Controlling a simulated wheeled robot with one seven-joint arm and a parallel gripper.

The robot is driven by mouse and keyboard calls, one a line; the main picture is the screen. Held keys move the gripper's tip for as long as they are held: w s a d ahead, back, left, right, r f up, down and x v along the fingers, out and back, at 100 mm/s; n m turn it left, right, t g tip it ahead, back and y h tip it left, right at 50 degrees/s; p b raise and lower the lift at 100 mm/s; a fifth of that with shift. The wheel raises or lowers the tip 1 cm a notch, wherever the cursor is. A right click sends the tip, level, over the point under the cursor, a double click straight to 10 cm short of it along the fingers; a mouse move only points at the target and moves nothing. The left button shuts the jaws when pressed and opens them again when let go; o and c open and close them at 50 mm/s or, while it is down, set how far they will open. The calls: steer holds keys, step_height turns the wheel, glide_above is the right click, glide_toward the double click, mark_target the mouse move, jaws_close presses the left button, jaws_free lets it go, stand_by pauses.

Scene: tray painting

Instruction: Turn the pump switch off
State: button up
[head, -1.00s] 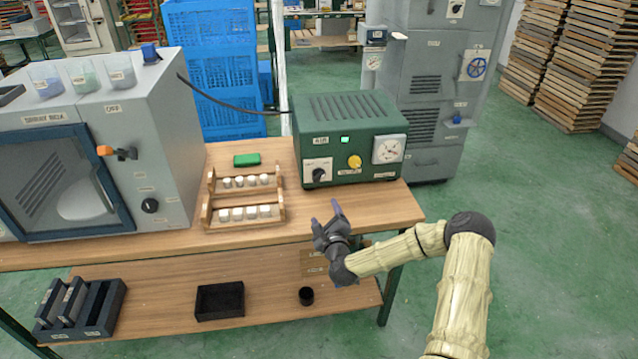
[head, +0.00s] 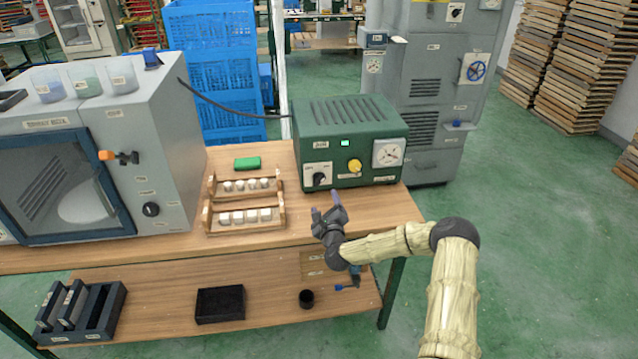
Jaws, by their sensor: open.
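The green pump box (head: 350,135) stands at the right end of the wooden bench. Its front carries a black rotary switch (head: 319,179) on a white plate at lower left, a yellow knob (head: 355,166), a round dial gauge (head: 388,153) and a lit green lamp (head: 345,142). The lettering is too small to read surely. My gripper (head: 325,210) is open and empty, in front of the box and just below the switch in the picture. It appears apart from the switch.
A grey spray box (head: 165,165) with a glass door and an orange-tipped latch stands at left. A wooden rack (head: 243,228) of small white pieces lies left of my gripper, with a green block (head: 247,162) behind it. A black hose runs between the two boxes.

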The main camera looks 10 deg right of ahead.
mark_target(318, 182)
steer(key=w+p, duration=0.1)
steer(key=w, duration=1)
steer(key=shift+w, duration=0.2)
steer(key=c, duration=1)
